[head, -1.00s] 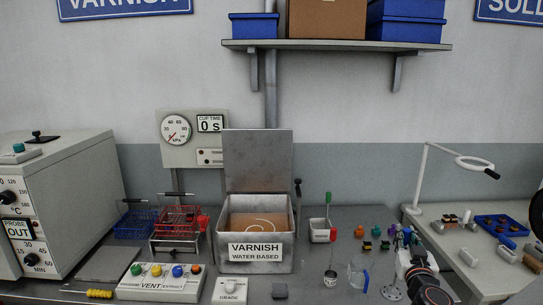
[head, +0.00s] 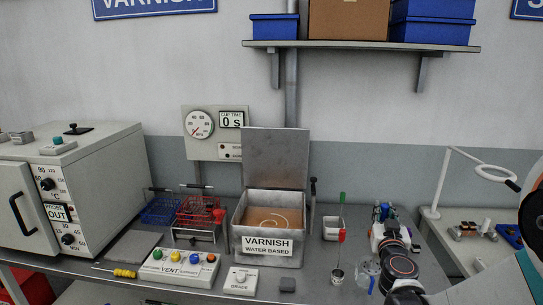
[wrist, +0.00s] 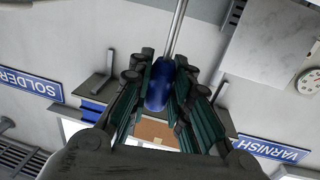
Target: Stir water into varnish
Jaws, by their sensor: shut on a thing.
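The varnish tank (head: 268,259), a metal box labelled "VARNISH WATER BASED", stands on the bench with its lid (head: 275,158) raised. Its tan varnish (head: 262,217) shows a pale curved streak on the surface. My gripper (head: 383,212) is right of the tank, above the bench. In the wrist view my gripper (wrist: 163,62) is shut on a blue handle (wrist: 158,88) with a thin metal shaft (wrist: 177,28). The far end of the shaft is out of that view. A clear glass jug (head: 366,277) stands at the bench front, near my arm.
A small metal cup (head: 337,277) and a white container (head: 330,230) stand between tank and arm; red and green handles rise there. Wire baskets (head: 200,215) and a vent box (head: 180,270) lie left. A lamp (head: 440,185) stands right. A shelf (head: 360,45) hangs above.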

